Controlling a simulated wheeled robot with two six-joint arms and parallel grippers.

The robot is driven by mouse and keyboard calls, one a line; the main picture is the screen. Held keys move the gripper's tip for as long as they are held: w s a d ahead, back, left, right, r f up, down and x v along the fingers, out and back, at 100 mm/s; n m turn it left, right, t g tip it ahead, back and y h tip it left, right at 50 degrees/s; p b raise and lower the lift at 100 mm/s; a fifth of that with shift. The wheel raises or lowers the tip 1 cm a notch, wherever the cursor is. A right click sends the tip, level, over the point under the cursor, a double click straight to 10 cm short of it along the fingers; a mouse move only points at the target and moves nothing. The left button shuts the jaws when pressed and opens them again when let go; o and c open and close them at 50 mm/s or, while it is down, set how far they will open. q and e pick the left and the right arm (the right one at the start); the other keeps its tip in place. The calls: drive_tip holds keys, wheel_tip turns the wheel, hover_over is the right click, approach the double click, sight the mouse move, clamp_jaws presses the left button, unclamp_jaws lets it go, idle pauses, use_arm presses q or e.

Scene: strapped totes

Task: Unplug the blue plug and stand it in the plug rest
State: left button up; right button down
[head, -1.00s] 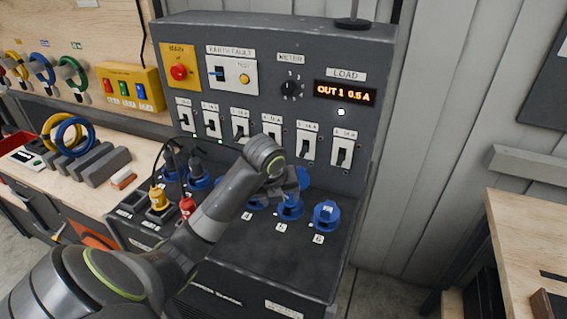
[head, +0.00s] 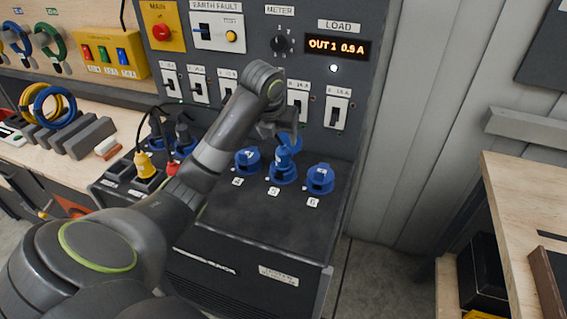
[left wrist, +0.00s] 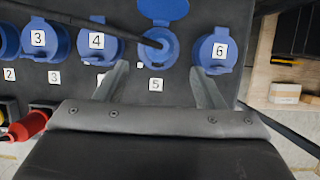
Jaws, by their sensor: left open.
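A blue plug (left wrist: 158,46) with a black cable at its back appears to sit in socket 5, under the raised blue lid (left wrist: 163,9). It also shows in the head view (head: 283,171). My left gripper (left wrist: 160,72) is open and empty, its fingertips just below socket 5, one to each side, apart from the plug. In the head view my left gripper (head: 280,128) is over the socket row, partly hidden by its wrist. Dark rest slots (head: 115,172) lie at the panel's left front; a yellow plug (head: 145,165) and a red plug (head: 172,168) stand there.
Closed blue sockets 4 (head: 247,161) and 6 (head: 320,179) flank socket 5. The switch panel (head: 310,85) rises behind. A black cable (left wrist: 75,20) crosses the wrist view near socket 4.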

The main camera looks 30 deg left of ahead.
sight(283, 154)
use_arm(q)
drive_tip(key=shift+p+x, duration=0.65)
drive_tip(key=shift+x, duration=0.3)
drive_tip(key=p+x, duration=0.1)
drive_tip(key=x, duration=0.7)
drive_tip(key=shift+w+f, duration=0.2)
drive_tip(key=shift+f, duration=0.05)
drive_tip(key=shift+w+a+f, duration=0.1)
drive_tip(key=shift+w+f, duration=0.1)
drive_tip(key=shift+f, duration=0.3)
use_arm(e)
drive_tip(key=shift+d+r, duration=0.15)
drive_tip(key=shift+r, duration=0.7)
use_arm(q)
drive_tip(key=c, duration=1.1)
drive_tip(key=shift+a+n+y+p, duration=0.1)
drive_tip(key=shift+n+y+p, duration=0.5)
drive_tip(key=shift+n+p, duration=1)
drive_tip(key=shift+c, duration=0.2)
use_arm(e)
drive_tip(key=shift+r, duration=1.6)
drive_tip(key=shift+r, duration=0.1)
